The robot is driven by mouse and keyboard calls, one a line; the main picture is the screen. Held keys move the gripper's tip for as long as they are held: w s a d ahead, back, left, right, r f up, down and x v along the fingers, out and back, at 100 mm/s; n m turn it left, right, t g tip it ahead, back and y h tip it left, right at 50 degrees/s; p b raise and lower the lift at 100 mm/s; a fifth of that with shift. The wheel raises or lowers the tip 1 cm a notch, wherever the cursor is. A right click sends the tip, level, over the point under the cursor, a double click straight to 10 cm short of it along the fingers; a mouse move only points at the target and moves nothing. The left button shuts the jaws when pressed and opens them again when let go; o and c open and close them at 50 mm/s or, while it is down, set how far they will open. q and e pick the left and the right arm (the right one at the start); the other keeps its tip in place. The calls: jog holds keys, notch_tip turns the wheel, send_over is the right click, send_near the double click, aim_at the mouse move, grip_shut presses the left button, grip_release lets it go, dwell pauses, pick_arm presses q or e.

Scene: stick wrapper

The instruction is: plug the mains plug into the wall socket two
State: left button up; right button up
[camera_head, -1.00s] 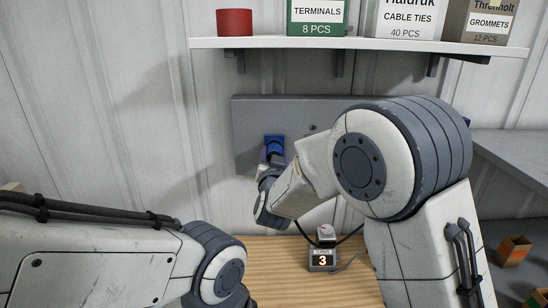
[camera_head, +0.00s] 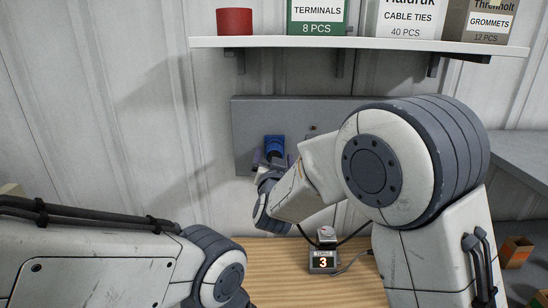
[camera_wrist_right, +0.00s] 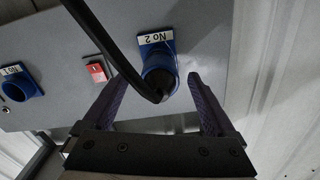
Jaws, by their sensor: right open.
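The blue wall socket two (camera_head: 275,142) sits on the grey wall panel. In the right wrist view the socket (camera_wrist_right: 167,58), labelled No 2, holds the dark mains plug (camera_wrist_right: 158,82), whose black cable (camera_wrist_right: 112,45) leads away. The plug looks seated in the socket mouth; its exact depth is hidden. My right gripper (camera_wrist_right: 152,88) is open, with its purple fingers either side of the plug and apart from it. In the head view the right gripper (camera_head: 271,160) is just below the socket. My left gripper is out of the picture.
A second blue socket (camera_wrist_right: 18,82), labelled No 1, and a red switch (camera_wrist_right: 97,72) are on the same grey panel (camera_head: 250,112). A shelf (camera_head: 350,43) with boxes is above. A small device showing 3 (camera_head: 323,262) stands on the wooden bench (camera_head: 290,285).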

jog(key=s+b, duration=0.2)
jog(key=s, duration=0.6)
jog(key=shift+s, duration=0.25)
jog(key=shift+f, duration=0.1)
jog(key=s+d+f+n+g+y, duration=0.3)
jog(key=d+f+g, duration=0.5)
jog(key=f, duration=0.6)
jog(key=s+d+f+g+h, duration=0.2)
jog(key=s+d+f+g, duration=0.25)
jog(key=s, duration=0.35)
jog(key=s+d+f+g+h, duration=0.1)
jog(key=s+d+f+g, duration=0.25)
jog(key=s+d, duration=0.35)
jog(key=s+a+r+n+g, duration=0.1)
jog(key=s+a+r+n, duration=0.1)
jog(key=s+a, duration=0.5)
jog(key=s+a+r+n+g+y, duration=0.1)
jog(key=s+a+r+n, duration=0.2)
jog(key=s+a+n, duration=0.2)
jog(key=s+a, duration=0.2)
jog(key=shift+s+a+r, duration=0.3)
jog(key=shift+s+a, duration=0.05)
jog(key=shift+a, duration=0.05)
